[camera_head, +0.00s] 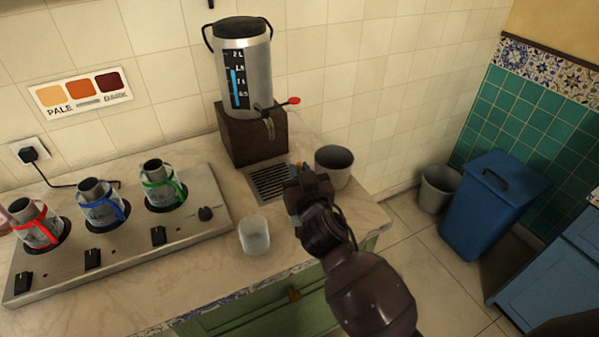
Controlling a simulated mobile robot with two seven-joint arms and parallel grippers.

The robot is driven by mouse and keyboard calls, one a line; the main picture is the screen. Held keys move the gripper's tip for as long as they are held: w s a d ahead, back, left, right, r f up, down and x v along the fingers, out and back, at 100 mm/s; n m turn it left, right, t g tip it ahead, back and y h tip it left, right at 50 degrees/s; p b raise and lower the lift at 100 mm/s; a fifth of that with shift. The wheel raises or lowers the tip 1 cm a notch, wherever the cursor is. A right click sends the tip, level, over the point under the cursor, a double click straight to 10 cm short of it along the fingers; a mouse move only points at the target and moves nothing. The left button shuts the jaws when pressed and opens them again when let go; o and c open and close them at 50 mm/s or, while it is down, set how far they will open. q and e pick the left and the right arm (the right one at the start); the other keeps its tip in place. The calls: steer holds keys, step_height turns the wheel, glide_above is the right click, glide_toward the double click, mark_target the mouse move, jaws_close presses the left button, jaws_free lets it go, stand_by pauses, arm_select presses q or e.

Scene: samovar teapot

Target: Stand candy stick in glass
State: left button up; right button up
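A clear, frosted-looking glass (254,236) stands upright on the counter, left of and in front of my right gripper. My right gripper (297,177) is over the counter by the drip grate, seen from above and behind. Its own body hides most of its fingers, so I cannot tell whether it is open or shut. Small orange and blue patches show at its far end; I cannot tell what they are. I cannot make out a candy stick. My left gripper is not in view.
A metal samovar (245,75) with a red-tipped tap stands on a brown block (252,138) behind the drip grate (268,184). A dark-rimmed cup (334,166) is close right of my gripper. A hotplate unit (120,238) with several handled pots is at left.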

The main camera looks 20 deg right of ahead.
steer(key=o, duration=0.4)
steer(key=shift+c, duration=0.2)
steer(key=s, duration=1)
steer(key=shift+s+b, duration=0.35)
steer(key=shift+s, duration=0.05)
stand_by(0.4)
steer(key=s+d+f+g, duration=0.3)
steer(key=s+d+f, duration=0.4)
steer(key=f, duration=0.4)
steer(key=s+d+f+g, duration=0.3)
steer(key=s+d+f, duration=0.4)
steer(key=f, duration=0.4)
steer(key=shift+s+f+n+g+h, duration=0.3)
steer(key=shift+s+f+n, duration=0.05)
steer(key=shift+s+n, duration=0.05)
